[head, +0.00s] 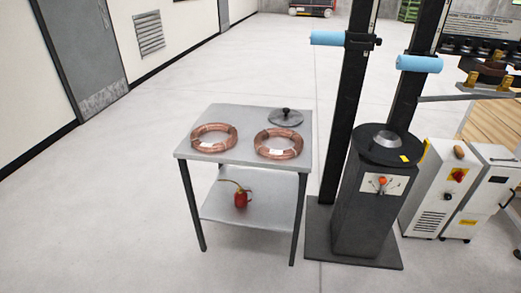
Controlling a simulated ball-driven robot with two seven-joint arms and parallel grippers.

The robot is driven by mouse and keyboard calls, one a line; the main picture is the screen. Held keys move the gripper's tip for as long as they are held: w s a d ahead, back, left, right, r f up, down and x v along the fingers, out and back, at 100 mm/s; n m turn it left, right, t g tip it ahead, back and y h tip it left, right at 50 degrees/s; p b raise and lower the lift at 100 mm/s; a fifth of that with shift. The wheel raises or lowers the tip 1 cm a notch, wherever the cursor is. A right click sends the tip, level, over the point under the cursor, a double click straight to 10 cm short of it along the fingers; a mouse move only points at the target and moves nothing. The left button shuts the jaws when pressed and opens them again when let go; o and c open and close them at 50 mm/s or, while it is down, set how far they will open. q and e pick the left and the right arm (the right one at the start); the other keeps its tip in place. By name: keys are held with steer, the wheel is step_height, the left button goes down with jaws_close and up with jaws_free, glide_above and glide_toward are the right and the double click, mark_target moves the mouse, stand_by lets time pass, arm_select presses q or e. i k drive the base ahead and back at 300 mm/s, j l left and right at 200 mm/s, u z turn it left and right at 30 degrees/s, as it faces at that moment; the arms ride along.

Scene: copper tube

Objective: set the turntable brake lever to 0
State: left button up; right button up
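The turntable (366,152) is a dark round disc with a grey metal hub (388,138), on top of a dark box-shaped pedestal (362,222) right of centre. On the pedestal's front is a white scale plate (370,187) with small markings. The brake lever (382,181) shows there as a small orange-red knob near the plate's middle. Its exact angle and the plate's numbers are too small to read. Neither of my grippers is in view, and nothing touches the lever.
A grey two-tier table (240,115) left of the pedestal carries two copper coils (214,137) (279,143) and a black-knobbed lid (285,118); a red object (241,199) lies below. Black posts with blue rollers (328,38) rise behind. White cabinets (432,190) stand right. Foreground floor is clear.

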mark_target(383, 181)
steer(key=u, duration=0.25)
steer(key=i+l+u, duration=0.1)
steer(key=l, duration=0.2)
steer(key=l+u, duration=0.15)
steer(key=l, duration=0.15)
steer(key=z, duration=1.6)
steer(key=i+j, duration=0.05)
